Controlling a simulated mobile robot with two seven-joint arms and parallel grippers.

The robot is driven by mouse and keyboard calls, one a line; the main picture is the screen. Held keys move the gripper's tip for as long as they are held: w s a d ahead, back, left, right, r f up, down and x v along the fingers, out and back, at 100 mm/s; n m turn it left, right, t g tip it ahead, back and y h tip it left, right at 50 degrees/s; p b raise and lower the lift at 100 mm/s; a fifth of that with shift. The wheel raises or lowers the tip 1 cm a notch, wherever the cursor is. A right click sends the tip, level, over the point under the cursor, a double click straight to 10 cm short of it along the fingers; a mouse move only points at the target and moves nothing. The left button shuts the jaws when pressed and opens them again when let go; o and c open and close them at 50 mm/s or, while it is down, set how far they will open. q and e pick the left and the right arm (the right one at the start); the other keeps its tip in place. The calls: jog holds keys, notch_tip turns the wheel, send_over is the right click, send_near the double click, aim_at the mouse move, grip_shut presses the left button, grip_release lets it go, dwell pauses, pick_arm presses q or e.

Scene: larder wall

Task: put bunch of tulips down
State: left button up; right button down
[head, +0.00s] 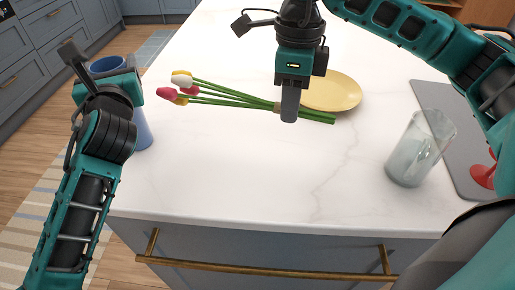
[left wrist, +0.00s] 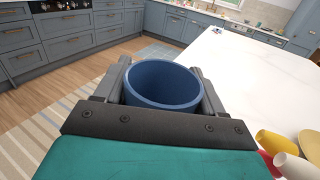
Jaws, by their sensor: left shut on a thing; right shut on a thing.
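The bunch of tulips (head: 235,97) has red, white and yellow heads pointing left and green stems running right. My right gripper (head: 289,112) is shut on the stems from above. The bunch is level, on or just above the white counter; I cannot tell which. Some heads also show in the left wrist view (left wrist: 290,166) at the lower right corner. My left gripper (left wrist: 160,88) is shut on a blue vase (left wrist: 164,87), with a finger on either side of its round rim. In the head view the vase (head: 142,130) is upright at the counter's left edge, partly hidden by my left arm.
A yellow plate (head: 338,92) lies on the counter (head: 240,175) just behind the stems. A glass jug (head: 418,150) stands at the right, beside a grey mat (head: 450,130) with a red object (head: 484,176) on it. The counter's front middle is clear.

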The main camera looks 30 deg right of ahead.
jog(key=s+n, duration=0.1)
jog(key=s, duration=0.1)
send_over(289, 162)
jog(key=shift+n, duration=0.3)
notch_tip(289, 162, down, 5)
jog(key=shift+d+f, duration=0.1)
jog(key=shift+f, duration=0.1)
jog(key=shift+w+f, duration=0.1)
jog(key=shift+f, duration=2.2)
jog(key=shift+f, duration=0.1)
jog(key=c, duration=1)
grip_release()
jog(key=r, duration=1.2)
jog(key=shift+w+d+r, duration=0.1)
jog(key=shift+w+r, duration=0.05)
jog(key=shift+w, duration=0.05)
